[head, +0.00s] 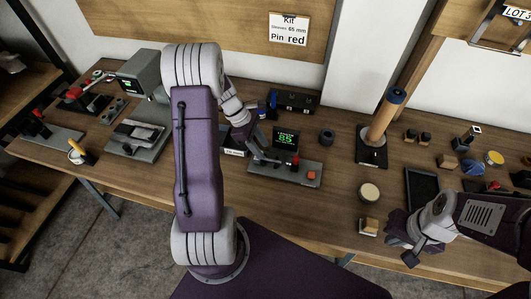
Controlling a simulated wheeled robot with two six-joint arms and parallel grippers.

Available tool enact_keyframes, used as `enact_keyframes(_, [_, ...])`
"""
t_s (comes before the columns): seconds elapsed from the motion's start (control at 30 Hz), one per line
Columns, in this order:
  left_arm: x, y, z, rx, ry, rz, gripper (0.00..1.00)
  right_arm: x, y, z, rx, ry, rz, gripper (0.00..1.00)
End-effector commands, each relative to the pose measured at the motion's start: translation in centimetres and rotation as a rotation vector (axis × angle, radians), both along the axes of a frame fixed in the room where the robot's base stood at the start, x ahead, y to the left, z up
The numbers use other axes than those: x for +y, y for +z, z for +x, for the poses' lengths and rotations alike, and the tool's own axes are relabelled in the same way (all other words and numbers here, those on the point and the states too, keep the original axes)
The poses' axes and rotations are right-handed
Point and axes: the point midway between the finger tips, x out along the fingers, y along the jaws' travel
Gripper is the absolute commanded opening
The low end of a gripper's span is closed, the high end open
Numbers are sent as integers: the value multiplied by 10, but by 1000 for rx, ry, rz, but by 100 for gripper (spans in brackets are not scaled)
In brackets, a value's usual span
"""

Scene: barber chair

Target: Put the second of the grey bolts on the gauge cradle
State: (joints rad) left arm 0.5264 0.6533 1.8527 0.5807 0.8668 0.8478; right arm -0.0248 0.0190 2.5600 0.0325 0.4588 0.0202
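The gauge (300,175) is a grey base on the middle of the bench, with a red knob and an orange button. Its dark display (286,139) shows a green number that looks like 85. My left gripper (254,148) is low at the left end of the gauge. Its fingers are small and partly merge with the gauge, so I cannot tell if they hold a bolt. I cannot pick out a grey bolt for certain. My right gripper (400,248) is over the front edge of the bench at the right, away from the gauge; its finger opening is unclear.
A wooden post on a dark base (371,153) stands right of the gauge. A dark ring-like part (326,136) is between them. A black case (295,101) lies behind. Machines (140,132) fill the left, and a dark tablet (421,187) and small parts the right.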

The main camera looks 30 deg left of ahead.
Motion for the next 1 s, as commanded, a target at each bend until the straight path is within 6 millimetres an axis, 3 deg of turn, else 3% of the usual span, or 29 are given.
enact_keyframes(0.1, [14, 30, -3, -4, 2, 4, 40, 0, 4, 0, 0, 0, 0, 0])
enact_keyframes(0.3, [29, 61, -6, -2, 1, 1, 40, 0, 7, 0, 0, 0, 0, 0])
enact_keyframes(0.5, [32, 68, -8, 2, -2, 1, 40, 0, 7, 0, 0, 0, 0, 0])
enact_keyframes(0.57, [24, 67, -11, -10, -61, 24, 40, 0, 7, 0, 0, 0, 0, 0])
enact_keyframes(0.67, [-16, 64, -34, -79, -408, 154, 40, 0, 7, 0, 0, 0, 0, 0])
enact_keyframes(0.8, [-67, 57, -83, -246, -1122, 364, 40, 0, 7, 0, 0, 0, 0, 0])
enact_keyframes(0.9, [-86, 53, -109, -346, -1510, 447, 40, 0, 7, 0, 0, 0, 0, 0])
enact_keyframes(1.0, [-94, 51, -122, -402, -1703, 484, 40, 0, 7, 0, 0, 0, 0, 0])
